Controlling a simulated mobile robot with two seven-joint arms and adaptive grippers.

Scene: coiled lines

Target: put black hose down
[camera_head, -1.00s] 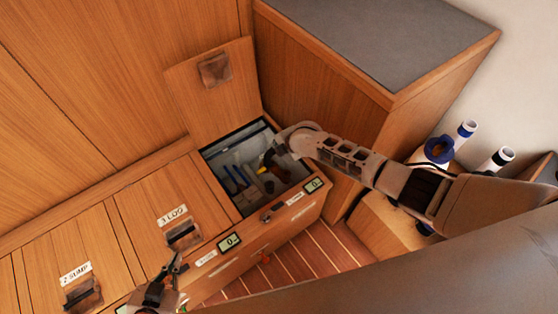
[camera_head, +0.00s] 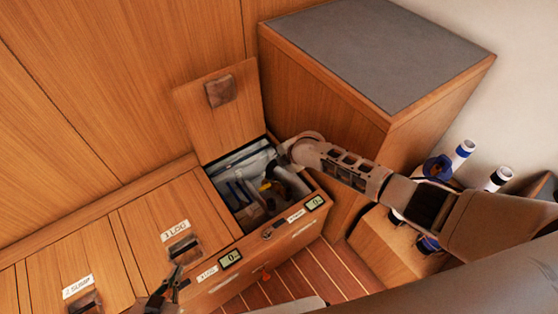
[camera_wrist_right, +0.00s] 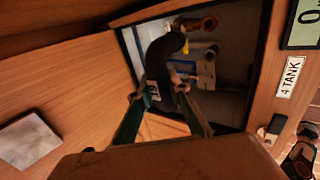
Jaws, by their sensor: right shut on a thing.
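The black hose (camera_wrist_right: 157,58) shows in the right wrist view as a dark curved piece with a pale tag marked 19. My right gripper (camera_wrist_right: 165,90) is shut on it, at the mouth of an open locker compartment. In the head view my right arm reaches from the right to this compartment (camera_head: 232,207), and its wrist hides most of the fingers and the hose. My left gripper (camera_head: 172,284) is at the bottom of the head view, over the bench front, away from the hose. Its fingers are too small to judge.
The compartment holds blue, yellow and pale items. Its raised lid (camera_head: 220,110) leans on the wall behind. A grey-topped cabinet (camera_head: 390,50) stands close on the right. Closed lids marked LOG (camera_head: 175,232) and SUMP (camera_head: 77,287) lie to the left.

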